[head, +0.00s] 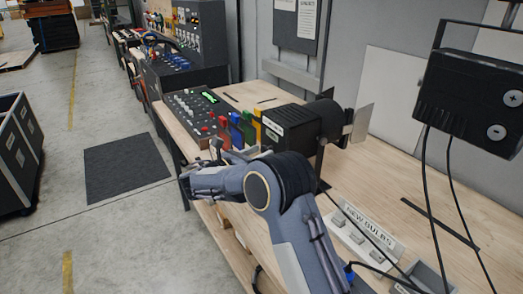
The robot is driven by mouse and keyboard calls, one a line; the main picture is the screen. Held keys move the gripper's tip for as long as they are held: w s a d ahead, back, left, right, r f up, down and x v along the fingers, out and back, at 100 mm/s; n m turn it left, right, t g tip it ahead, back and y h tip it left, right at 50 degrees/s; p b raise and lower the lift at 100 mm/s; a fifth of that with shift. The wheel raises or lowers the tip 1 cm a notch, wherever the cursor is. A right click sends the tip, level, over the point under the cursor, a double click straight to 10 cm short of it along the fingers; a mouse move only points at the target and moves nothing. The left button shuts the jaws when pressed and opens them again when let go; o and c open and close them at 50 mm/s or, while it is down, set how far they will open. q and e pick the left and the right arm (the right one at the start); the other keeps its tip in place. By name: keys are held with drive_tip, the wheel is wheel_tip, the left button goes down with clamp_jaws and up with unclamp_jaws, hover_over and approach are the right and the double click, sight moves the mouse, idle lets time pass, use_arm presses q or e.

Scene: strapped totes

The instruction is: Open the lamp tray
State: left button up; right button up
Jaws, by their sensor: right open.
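A black lamp housing (291,126) with barn-door flaps stands on the wooden bench, with a small white label on its near side. I cannot make out a separate lamp tray; my arm hides the lower part of the housing. My right gripper (203,178) is at the bench's front edge, left of and in front of the lamp, pointing left. It is open, with nothing seen between its fingers, and appears apart from the lamp. My left gripper is not in view.
Red, blue, green and yellow upright pieces (242,129) stand beside the lamp. A control desk (196,112) is behind them. A tray marked "NEW BULBS" (366,226) lies at the right. A black box (470,92) with hanging cables is at the upper right.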

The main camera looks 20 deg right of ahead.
drive_tip(key=shift+w+d, duration=0.2)
drive_tip(key=shift+d, duration=0.4)
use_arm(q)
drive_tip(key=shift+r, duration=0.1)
